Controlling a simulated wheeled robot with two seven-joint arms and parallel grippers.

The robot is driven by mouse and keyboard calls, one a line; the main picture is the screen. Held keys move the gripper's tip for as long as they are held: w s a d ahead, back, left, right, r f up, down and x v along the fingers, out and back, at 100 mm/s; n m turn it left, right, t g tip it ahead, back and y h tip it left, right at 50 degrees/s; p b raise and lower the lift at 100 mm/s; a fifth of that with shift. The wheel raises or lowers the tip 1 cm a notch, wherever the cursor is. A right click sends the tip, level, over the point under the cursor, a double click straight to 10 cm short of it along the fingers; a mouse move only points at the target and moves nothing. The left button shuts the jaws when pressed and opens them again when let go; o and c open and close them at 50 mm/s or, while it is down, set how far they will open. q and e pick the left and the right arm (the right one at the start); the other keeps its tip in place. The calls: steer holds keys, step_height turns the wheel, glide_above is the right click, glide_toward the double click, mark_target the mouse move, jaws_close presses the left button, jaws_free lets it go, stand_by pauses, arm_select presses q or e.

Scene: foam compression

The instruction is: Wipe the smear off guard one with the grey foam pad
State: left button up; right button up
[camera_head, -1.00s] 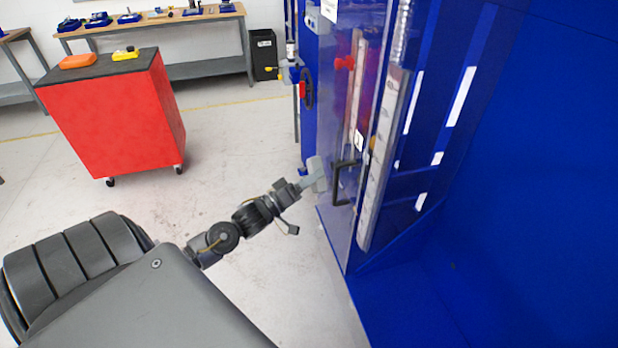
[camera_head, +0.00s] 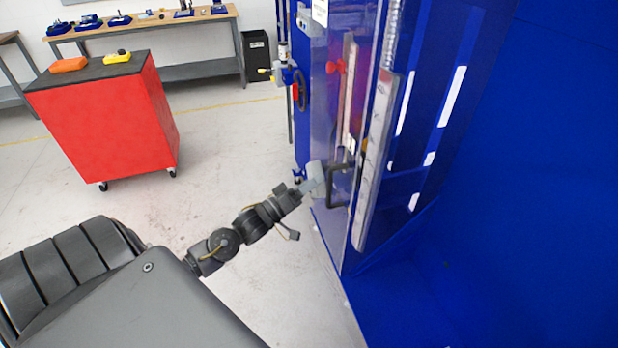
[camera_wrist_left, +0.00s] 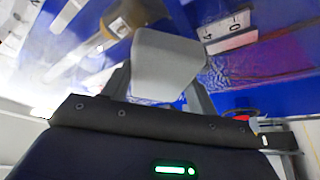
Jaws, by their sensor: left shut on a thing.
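My left gripper (camera_head: 304,189) is shut on the grey foam pad (camera_head: 316,178). The pad also shows in the left wrist view (camera_wrist_left: 165,62), held between the two fingers. In the head view the pad is at the clear guard panel (camera_head: 322,130) on the front of the blue machine, close to its black handle (camera_head: 338,186). I cannot tell whether the pad touches the panel. In the left wrist view a reddish-purple smear (camera_wrist_left: 245,68) shows to the right of the pad. A red patch also shows behind the panel in the head view. My right gripper is not in view.
The blue machine (camera_head: 520,180) fills the right side. A red cart (camera_head: 105,125) with an orange thing and a yellow thing on top stands at the left. A workbench (camera_head: 150,22) and a black bin (camera_head: 257,55) are at the back. The floor between is clear.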

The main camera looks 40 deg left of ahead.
mark_target(318, 196)
arm_select(q)
steer(key=shift+s+d+p, duration=0.45)
steer(key=shift+s+d, duration=0.3)
steer(key=shift+d, duration=0.2)
steer(key=shift+s+d+r+p, duration=0.1)
steer(key=shift+s+d+p, duration=0.2)
steer(key=shift+d+p, duration=0.2)
steer(key=shift+s+d+p, duration=0.35)
steer(key=shift+s+d, duration=0.05)
steer(key=shift+d, duration=0.3)
steer(key=shift+s+d, duration=0.2)
steer(key=shift+d, duration=0.1)
